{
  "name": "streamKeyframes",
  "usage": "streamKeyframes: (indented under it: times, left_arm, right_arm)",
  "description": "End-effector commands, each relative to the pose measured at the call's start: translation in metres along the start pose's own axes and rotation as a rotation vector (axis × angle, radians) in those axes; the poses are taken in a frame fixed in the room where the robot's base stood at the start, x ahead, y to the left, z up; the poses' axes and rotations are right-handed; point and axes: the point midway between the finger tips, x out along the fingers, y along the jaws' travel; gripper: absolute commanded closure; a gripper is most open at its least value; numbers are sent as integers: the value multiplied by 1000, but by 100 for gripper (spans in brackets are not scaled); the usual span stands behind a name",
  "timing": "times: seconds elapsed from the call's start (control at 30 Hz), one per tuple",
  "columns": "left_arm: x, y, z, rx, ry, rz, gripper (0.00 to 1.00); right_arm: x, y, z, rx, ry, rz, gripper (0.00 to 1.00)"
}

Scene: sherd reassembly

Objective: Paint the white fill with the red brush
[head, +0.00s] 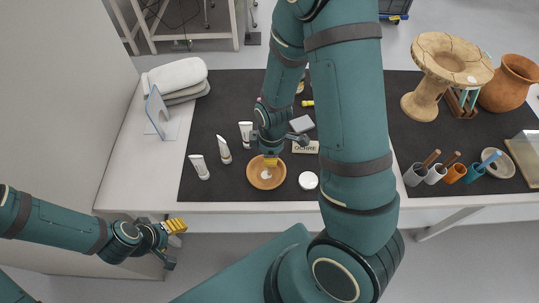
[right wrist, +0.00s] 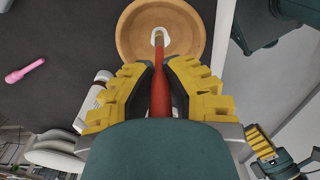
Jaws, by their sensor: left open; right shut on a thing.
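My right gripper (right wrist: 160,85) is shut on the red handle of the brush (right wrist: 159,95). The brush points toward a round wooden dish (right wrist: 130,30); its tip is over or at a white ring-like patch in the dish, and I cannot tell whether it touches. In the head view the right gripper (head: 271,160) is over the dish (head: 254,180). A footed clay vessel (head: 430,95) with crack lines stands at the right; a small whitish spot (head: 472,79) on its top may be the white fill. My left gripper (head: 172,227) is open and empty, off the table's front edge.
White tubes (head: 224,150) lie left of the dish, a white round lid (head: 308,180) right of it. An OCHRE label (head: 305,147) lies behind. Cups with brushes (head: 456,173) and a brown pot (head: 508,85) stand at right. Folded towels (head: 177,77) lie at left.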

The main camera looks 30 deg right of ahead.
Motion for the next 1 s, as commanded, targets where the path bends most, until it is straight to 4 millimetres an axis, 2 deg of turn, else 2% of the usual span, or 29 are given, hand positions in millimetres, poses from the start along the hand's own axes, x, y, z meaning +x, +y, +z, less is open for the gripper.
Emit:
streamKeyframes:
  times: [0.77,1.0]
  left_arm:
    - [4,-2,0,0,0,0,39]
    - [4,-1,0,0,0,0,39]
  right_arm:
    - [5,0,0,0,0,0,100]
    - [6,-1,-6,-1,0,0,100]
